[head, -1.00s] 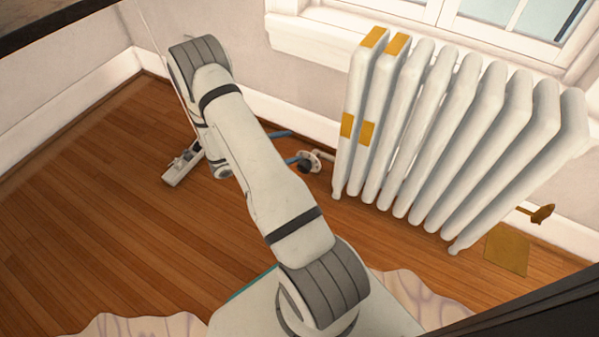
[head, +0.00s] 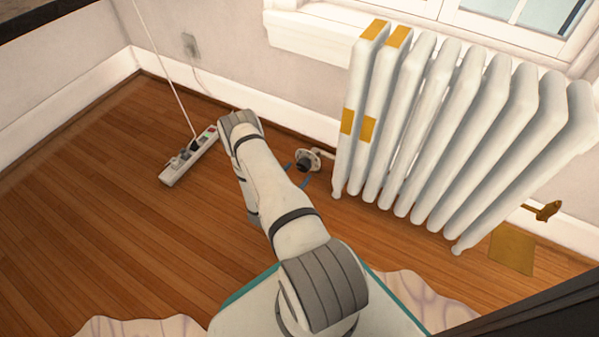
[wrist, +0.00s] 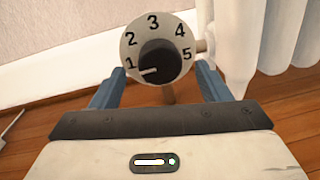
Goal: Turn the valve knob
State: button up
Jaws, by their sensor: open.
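The valve knob (wrist: 157,62) is black with a white pointer line, on a pale round dial (wrist: 133,47) numbered 1 to 5. The pointer is at the 1. In the head view the knob (head: 303,164) sits low at the left end of the radiator. My gripper (wrist: 158,82) is open, its two blue fingers apart to the left and right of the dial in the wrist view. The knob lies beyond and between them, and I see no contact. In the head view only the blue fingertips show beside the knob; my arm hides the rest.
The white radiator (head: 440,130) stands under the window, right of the knob. A pipe (head: 325,153) joins the dial to it. A power strip (head: 188,158) with a cord lies left of my arm. Wooden floor (head: 90,190) at the left is clear.

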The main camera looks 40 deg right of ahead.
aim_at(305, 164)
jog(key=shift+b+x, duration=0.35)
jog(key=shift+x, duration=1.1)
jog(key=shift+c, duration=0.4)
jog(key=c, duration=0.9)
jog(key=shift+s, duration=0.1)
